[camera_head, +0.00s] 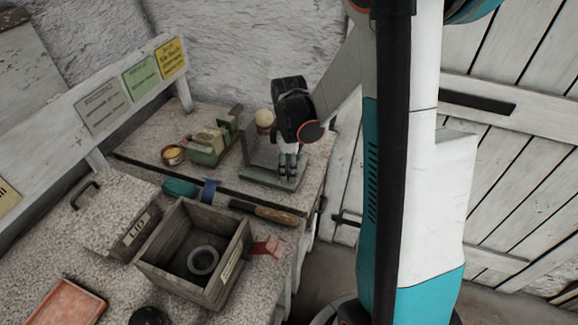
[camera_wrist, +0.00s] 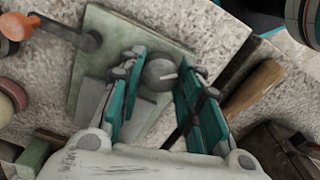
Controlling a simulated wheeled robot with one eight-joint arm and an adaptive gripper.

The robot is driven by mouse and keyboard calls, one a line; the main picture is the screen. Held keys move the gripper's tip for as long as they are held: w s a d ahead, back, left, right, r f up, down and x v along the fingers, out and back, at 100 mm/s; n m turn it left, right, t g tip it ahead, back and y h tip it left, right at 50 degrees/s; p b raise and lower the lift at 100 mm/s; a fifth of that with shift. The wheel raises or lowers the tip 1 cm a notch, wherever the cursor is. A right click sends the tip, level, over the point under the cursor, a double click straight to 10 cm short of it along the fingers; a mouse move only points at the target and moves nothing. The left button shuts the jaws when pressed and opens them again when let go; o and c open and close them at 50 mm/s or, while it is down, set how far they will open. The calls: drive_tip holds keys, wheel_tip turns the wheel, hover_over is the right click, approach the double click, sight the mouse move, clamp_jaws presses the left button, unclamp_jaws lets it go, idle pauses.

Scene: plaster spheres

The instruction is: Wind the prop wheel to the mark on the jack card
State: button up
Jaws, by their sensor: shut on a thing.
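The prop wheel (camera_wrist: 161,74) is a small grey round knob with a pale line on it, seen in the wrist view on a green-grey base plate (camera_wrist: 95,50). My gripper (camera_wrist: 160,88) has its two teal-padded fingers on either side of the wheel and is shut on it. In the head view my gripper (camera_head: 288,170) points down over the green base plate (camera_head: 262,181), and its fingers hide the wheel. Cards hang on the back board: grey (camera_head: 100,106), green (camera_head: 141,79) and yellow (camera_head: 172,57). Their writing is too small to read, so I cannot tell which is the jack card.
A green block fixture (camera_head: 208,145) and yellow-filled pot (camera_head: 173,154) stand left. A wooden-handled tool (camera_head: 264,213) lies in front, near an open wooden box (camera_head: 155,271) holding a ring. A LID-marked lid (camera_head: 110,210) lies left.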

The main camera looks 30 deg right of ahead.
drive_tip(key=m, duration=0.3)
drive_tip(key=shift+m, duration=2.2)
drive_tip(key=o, duration=0.8)
wheel_tip(320, 180, up, 12)
